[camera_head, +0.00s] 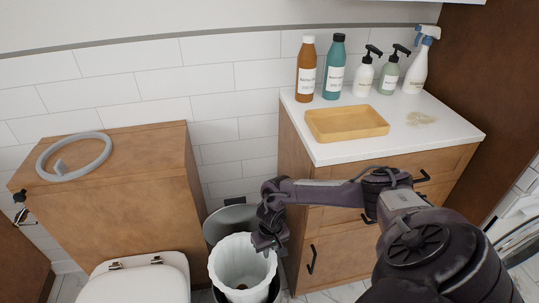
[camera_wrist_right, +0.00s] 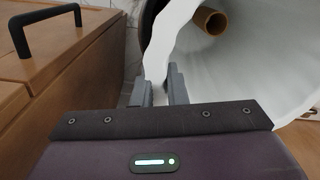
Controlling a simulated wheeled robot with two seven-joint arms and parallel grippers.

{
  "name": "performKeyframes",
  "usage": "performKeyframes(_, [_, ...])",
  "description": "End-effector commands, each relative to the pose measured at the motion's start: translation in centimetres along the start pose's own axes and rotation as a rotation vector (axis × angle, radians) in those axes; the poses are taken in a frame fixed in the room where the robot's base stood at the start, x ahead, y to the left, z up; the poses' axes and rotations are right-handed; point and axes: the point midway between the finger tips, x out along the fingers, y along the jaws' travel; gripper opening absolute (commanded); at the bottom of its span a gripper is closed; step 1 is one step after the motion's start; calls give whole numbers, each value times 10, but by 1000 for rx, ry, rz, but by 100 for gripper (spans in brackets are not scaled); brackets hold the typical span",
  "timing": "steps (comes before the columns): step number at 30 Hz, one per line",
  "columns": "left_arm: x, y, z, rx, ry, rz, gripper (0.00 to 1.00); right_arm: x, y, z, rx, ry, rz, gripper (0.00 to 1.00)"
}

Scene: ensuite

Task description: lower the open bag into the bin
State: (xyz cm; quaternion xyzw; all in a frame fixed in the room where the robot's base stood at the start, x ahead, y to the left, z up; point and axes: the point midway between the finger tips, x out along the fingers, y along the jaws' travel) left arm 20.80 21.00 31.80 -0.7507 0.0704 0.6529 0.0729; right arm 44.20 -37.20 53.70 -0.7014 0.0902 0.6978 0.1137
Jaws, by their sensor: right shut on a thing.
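The open white bag (camera_head: 232,268) is at the bottom centre of the head view, with a wavy upper rim. It stands within the dark bin (camera_head: 275,290), its rim above the bin's edge; how deep it sits is hidden. The bin's round grey lid (camera_head: 228,216) is raised behind it. My right gripper (camera_head: 266,244) is shut on the bag's rim at its right side. In the right wrist view the fingers (camera_wrist_right: 160,88) pinch the white bag (camera_wrist_right: 240,75). A brown cardboard tube (camera_wrist_right: 210,20) shows inside the bag. My left gripper is not in view.
The wooden vanity (camera_head: 335,245) stands close right of the bin, with black handles. Its white top holds a yellow tray (camera_head: 346,123) and several bottles. The toilet (camera_head: 140,280) and a wooden cabinet (camera_head: 120,190) bearing a grey ring (camera_head: 73,158) are on the left.

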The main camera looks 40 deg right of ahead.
Motion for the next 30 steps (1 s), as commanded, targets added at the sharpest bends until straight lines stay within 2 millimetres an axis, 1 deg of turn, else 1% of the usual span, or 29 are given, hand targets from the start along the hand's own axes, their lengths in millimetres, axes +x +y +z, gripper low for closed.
performKeyframes(15, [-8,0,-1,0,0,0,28,-1,-1,0,0,0,-1,0])
performKeyframes(29, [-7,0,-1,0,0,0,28,0,-1,0,0,0,0,0])
performKeyframes(30, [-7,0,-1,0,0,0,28,0,-1,0,0,0,0,16])
